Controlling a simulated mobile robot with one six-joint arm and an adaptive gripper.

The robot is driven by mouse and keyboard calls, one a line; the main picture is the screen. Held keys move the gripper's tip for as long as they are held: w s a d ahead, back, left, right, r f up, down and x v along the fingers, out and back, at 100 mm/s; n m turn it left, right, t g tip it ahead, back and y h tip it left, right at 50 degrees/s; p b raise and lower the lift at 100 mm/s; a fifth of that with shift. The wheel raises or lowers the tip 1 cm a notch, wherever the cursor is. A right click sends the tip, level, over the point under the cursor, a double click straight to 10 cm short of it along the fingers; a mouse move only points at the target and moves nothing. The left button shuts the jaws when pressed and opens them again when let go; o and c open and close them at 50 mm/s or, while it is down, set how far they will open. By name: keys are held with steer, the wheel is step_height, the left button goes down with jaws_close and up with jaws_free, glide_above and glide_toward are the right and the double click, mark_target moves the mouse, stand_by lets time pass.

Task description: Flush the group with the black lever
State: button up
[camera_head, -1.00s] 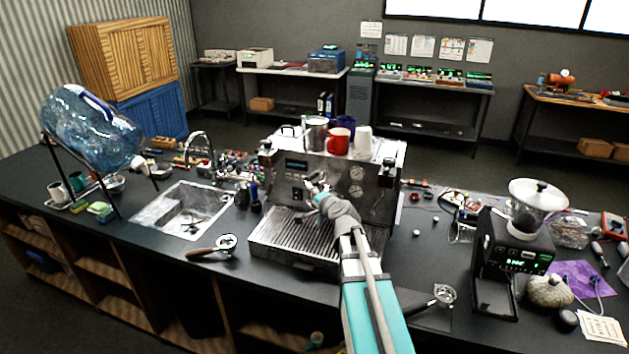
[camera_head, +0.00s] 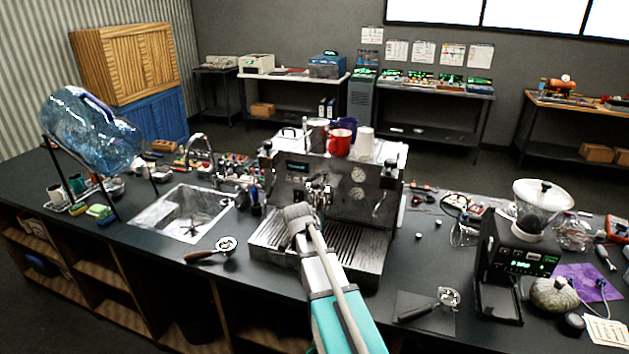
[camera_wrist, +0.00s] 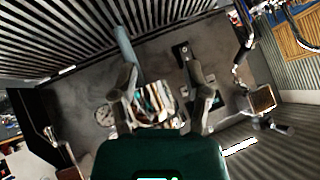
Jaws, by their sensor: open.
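The espresso machine (camera_head: 345,203) stands on the counter, with its metal group (camera_head: 318,190) at the middle of its front. Dark knobs show at its left (camera_head: 265,148) and right (camera_head: 389,164) upper corners. I cannot single out the black lever with certainty. My gripper (camera_wrist: 152,48) is open in the wrist view, its fingers spread in front of the machine's front panel. The shiny group (camera_wrist: 155,105) shows between and behind the fingers, with no clear contact. In the head view my wrist hides most of the gripper, just before the group and above the drip tray (camera_head: 352,255).
Cups, including a red mug (camera_head: 340,141), stand on the machine. A sink (camera_head: 185,214) and a portafilter (camera_head: 212,250) lie to the left.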

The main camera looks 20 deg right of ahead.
steer(key=h, duration=0.2)
steer(key=h+b, duration=0.3)
steer(key=h, duration=0.8)
glide_toward(318, 175)
steer(key=w+v, duration=0.1)
steer(key=v, duration=0.4)
steer(key=shift+s+a+f, duration=0.15)
steer(key=shift+s+f, duration=0.1)
steer(key=shift+f, duration=0.1)
steer(key=shift+x, duration=6.85)
jaws_close()
